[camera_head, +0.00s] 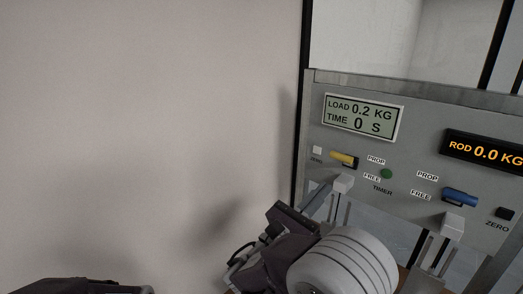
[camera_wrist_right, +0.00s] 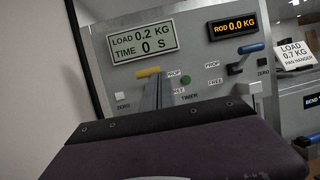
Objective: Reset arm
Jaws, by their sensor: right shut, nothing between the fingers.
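My right gripper (camera_head: 322,203) is shut and empty in front of the lower left of the grey control panel (camera_head: 420,125), below the yellow lever (camera_head: 344,159). Its narrow fingers also show in the right wrist view (camera_wrist_right: 158,92), pointing at the panel below the yellow lever (camera_wrist_right: 148,72). I cannot tell whether the fingertips touch the panel. My right wrist and forearm fill the bottom middle of the head view. A dark part at the bottom left of the head view seems to be my left arm; its gripper is not in view.
The panel has a load and time display (camera_head: 362,117), reading 0.2 KG and 0 S, and a rod display (camera_head: 485,151) reading 0.0 KG. A blue lever (camera_head: 459,196), green timer button (camera_head: 386,174) and black zero button (camera_head: 505,213) are nearby. Bare wall fills the left.

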